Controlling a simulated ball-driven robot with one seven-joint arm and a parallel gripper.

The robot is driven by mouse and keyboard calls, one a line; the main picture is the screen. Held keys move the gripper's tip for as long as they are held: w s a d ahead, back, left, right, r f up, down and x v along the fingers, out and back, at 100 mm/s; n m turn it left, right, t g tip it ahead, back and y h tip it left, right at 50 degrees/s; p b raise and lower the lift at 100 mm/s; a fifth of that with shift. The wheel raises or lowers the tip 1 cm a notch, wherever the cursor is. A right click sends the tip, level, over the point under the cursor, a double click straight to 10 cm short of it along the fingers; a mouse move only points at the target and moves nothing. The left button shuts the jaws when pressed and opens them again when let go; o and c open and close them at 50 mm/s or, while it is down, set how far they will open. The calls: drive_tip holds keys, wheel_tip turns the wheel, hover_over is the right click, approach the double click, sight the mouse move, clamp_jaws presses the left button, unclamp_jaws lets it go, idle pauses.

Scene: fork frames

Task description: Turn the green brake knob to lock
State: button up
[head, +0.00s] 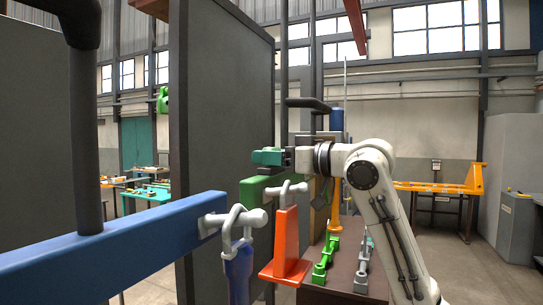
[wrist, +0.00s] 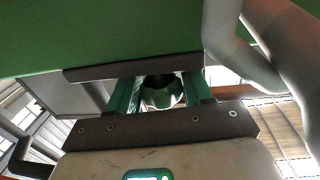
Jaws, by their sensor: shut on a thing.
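My gripper (head: 262,157) reaches left from my white arm in the head view, its teal fingers just above a green beam (head: 250,190). In the wrist view, my gripper (wrist: 161,88) has one finger on each side of a rounded green knob (wrist: 162,99) with a dark middle. The fingers are shut on this knob. A wide green surface (wrist: 90,35) lies just beyond it. The knob is hidden in the head view, and its turn angle cannot be told.
A blue beam (head: 110,245) with a grey shackle (head: 238,220) crosses the left front. An orange bracket (head: 286,250) stands below my gripper. Green and grey fittings lie on a brown bench (head: 342,284). A tall grey panel (head: 225,90) stands behind at left.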

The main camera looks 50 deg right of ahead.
drive_tip(key=n+g+y, duration=0.2)
drive_tip(key=y, duration=0.1)
drive_tip(key=n+g+y, duration=0.1)
drive_tip(key=n+y, duration=0.2)
drive_tip(key=y, duration=0.1)
drive_tip(key=shift+g+p, duration=0.35)
drive_tip(key=shift+g, duration=0.05)
drive_tip(key=shift+n+y, duration=0.4)
drive_tip(key=o, duration=0.9)
drive_tip(key=shift+o, duration=0.2)
drive_tip(key=b+v, duration=0.3)
drive_tip(key=v, duration=0.8)
drive_tip(key=shift+b, duration=0.3)
drive_tip(key=shift+w+d+r, duration=0.1)
drive_tip(key=shift+w+d, duration=0.05)
